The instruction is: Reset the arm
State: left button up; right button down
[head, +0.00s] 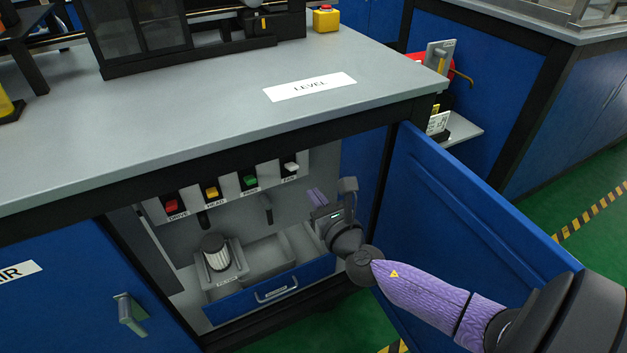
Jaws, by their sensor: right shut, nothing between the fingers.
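My right arm (425,295) comes in from the lower right, in a purple sleeve, and reaches into the open cabinet. My right gripper (316,196) is shut and empty, with its purple fingertips inside the cabinet, right of the switch row and above the drawer. It appears apart from the switches, though the depth is hard to judge. The switches are a red one (171,206), a yellow one (212,193), a green one (250,181) and a white one (290,168), with small labels below. My left gripper is not in view.
A blue cabinet door (450,215) stands open, close to my right arm. The grey worktop (200,120) overhangs the opening. A yellow box with a red button (326,18) stands at the back.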

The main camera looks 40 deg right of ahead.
jog(key=shift+f, duration=0.1)
dwell(0.3)
